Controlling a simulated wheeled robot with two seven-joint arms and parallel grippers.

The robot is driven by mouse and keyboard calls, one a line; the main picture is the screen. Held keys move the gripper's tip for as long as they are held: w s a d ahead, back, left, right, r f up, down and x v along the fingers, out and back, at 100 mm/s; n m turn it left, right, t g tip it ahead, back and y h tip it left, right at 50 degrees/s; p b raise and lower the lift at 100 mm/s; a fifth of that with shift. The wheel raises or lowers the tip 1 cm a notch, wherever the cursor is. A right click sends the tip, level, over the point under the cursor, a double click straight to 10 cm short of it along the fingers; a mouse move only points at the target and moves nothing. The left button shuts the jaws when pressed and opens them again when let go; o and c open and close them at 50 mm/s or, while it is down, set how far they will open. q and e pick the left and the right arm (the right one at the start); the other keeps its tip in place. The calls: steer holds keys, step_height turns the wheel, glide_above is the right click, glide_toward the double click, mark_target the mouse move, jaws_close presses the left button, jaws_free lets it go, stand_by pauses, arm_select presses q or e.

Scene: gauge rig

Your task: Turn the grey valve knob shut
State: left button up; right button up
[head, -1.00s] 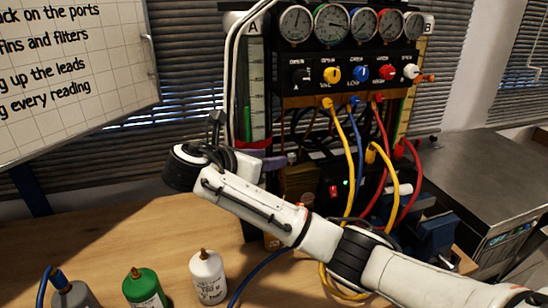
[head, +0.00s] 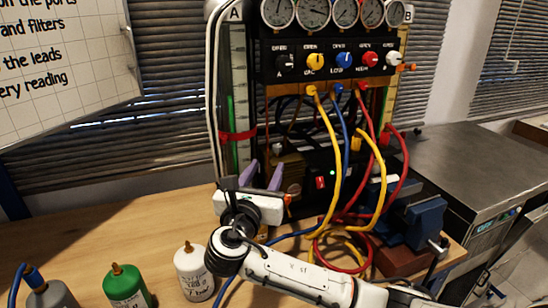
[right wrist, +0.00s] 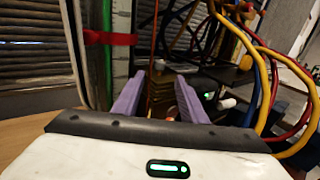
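My right gripper (head: 263,174) is at the lower left of the gauge rig, its purple fingers pointing towards the rig. In the right wrist view its two fingers (right wrist: 160,98) stand apart with nothing held between them. A small roundish greyish part (head: 295,189) shows just right of the fingers, low on the rig. It may be the grey valve knob, but it is too small and dark to be sure. The fingers look apart from it. The rig's panel (head: 325,75) carries a row of black, yellow, blue, red and white knobs below the gauges. My left gripper is not in view.
Yellow, blue and red hoses (head: 330,130) hang in front of the rig, right of my gripper. A tube with a red band (head: 238,136) stands at its left. A green bottle (head: 126,287) and a white bottle (head: 193,272) stand on the bench. A blue vise (head: 420,218) is at right.

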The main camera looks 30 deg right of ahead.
mark_target(276, 150)
steer(key=x, duration=1)
steer(key=shift+d, duration=0.1)
steer(key=shift+c, duration=0.3)
jaws_close()
